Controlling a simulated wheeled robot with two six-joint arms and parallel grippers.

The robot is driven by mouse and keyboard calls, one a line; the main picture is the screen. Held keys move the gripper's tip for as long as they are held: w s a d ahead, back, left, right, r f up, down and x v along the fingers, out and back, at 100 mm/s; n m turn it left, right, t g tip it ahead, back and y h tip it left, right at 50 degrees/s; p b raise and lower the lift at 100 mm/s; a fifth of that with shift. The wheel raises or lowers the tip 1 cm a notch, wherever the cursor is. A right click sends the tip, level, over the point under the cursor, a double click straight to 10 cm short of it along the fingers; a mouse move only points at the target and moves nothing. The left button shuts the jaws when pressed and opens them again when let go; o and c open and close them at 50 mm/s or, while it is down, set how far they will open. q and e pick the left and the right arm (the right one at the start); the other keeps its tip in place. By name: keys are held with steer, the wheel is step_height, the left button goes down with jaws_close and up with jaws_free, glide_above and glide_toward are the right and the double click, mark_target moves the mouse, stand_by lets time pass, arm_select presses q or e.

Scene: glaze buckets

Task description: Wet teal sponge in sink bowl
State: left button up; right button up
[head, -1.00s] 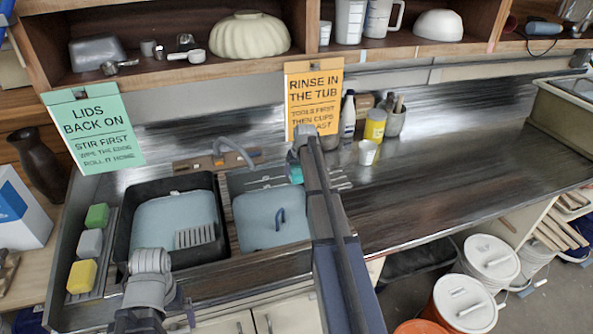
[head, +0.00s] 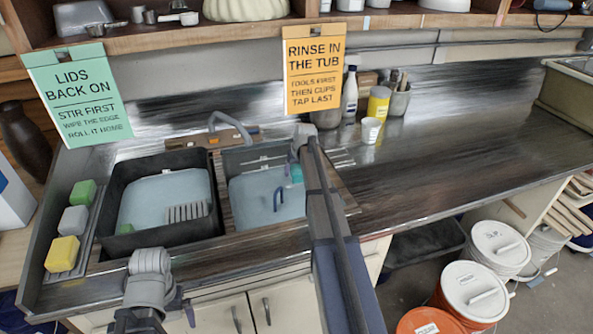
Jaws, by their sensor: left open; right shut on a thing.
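A teal sponge (head: 296,173) shows in small part at the end of my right arm, over the back right part of the right-hand bowl (head: 237,160). My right gripper (head: 297,162) is shut on it; its own arm hides most of the grip. I cannot tell whether the sponge touches the water. The right-hand bowl holds pale blue water (head: 258,190), with a dark blue hooked thing (head: 277,199) standing in it. My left gripper (head: 150,262) is open, in front of the black tub (head: 107,205); its fingers are hard to make out.
The black tub holds water and a grey slatted piece (head: 188,212). Green (head: 83,193), grey (head: 73,220) and yellow (head: 62,253) blocks sit on a rack at left. A tap (head: 231,124) arches behind the bowls. A white cup (head: 370,130) and bottles stand right; the counter beyond is clear.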

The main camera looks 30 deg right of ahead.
step_height(320, 180, down, 11)
steer(key=b, duration=1)
stand_by(1.0)
step_height(320, 180, up, 15)
steer(key=p, duration=1.5)
stand_by(0.5)
step_height(320, 180, up, 8)
steer(key=p, duration=0.7)
steer(key=shift+f, duration=0.15)
